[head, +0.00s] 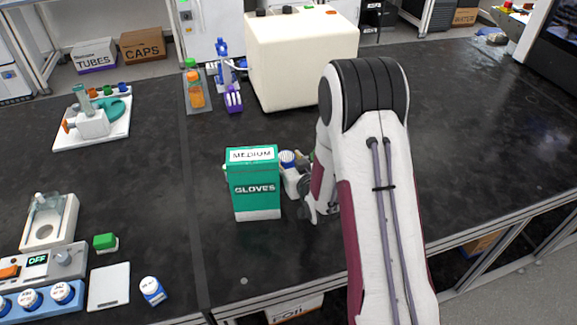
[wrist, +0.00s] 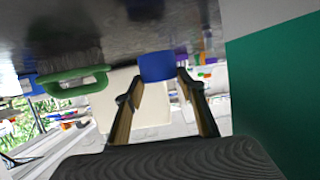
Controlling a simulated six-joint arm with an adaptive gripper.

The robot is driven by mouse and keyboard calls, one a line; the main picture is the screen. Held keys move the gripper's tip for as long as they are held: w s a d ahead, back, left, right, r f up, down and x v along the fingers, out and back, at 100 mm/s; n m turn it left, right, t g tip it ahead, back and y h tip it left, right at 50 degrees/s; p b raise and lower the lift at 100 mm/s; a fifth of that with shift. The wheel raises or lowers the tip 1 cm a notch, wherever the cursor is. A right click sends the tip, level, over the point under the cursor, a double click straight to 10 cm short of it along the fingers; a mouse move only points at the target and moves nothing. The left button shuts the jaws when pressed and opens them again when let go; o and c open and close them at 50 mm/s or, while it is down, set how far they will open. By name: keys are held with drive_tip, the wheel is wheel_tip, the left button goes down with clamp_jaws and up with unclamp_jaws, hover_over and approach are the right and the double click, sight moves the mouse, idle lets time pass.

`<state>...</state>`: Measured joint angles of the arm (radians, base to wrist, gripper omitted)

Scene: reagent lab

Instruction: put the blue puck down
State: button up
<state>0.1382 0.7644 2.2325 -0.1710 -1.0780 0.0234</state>
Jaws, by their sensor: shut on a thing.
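The blue puck (wrist: 163,67) shows in the wrist view as a plain blue block between the tips of my gripper (wrist: 158,78). The fingers are closed on its two sides. Its upper edge in that view borders the dark bench top (wrist: 130,30); I cannot tell whether it touches the bench.
A green glove box (head: 254,190) stands close left of my gripper; it fills the right of the wrist view (wrist: 280,90). A green ring-like handle (wrist: 75,82) shows at left. Bench right of my arm is clear.

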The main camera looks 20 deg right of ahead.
drive_tip(key=shift+f, duration=1.25)
drive_tip(key=shift+f, duration=0.2)
drive_tip(key=o, duration=0.9)
drive_tip(key=shift+c, duration=0.2)
drive_tip(key=shift+r, duration=0.2)
drive_tip(key=shift+v, duration=1.5)
wheel_tip(320, 180, up, 7)
drive_tip(key=shift+s+f, duration=0.1)
drive_tip(key=shift+f, duration=0.05)
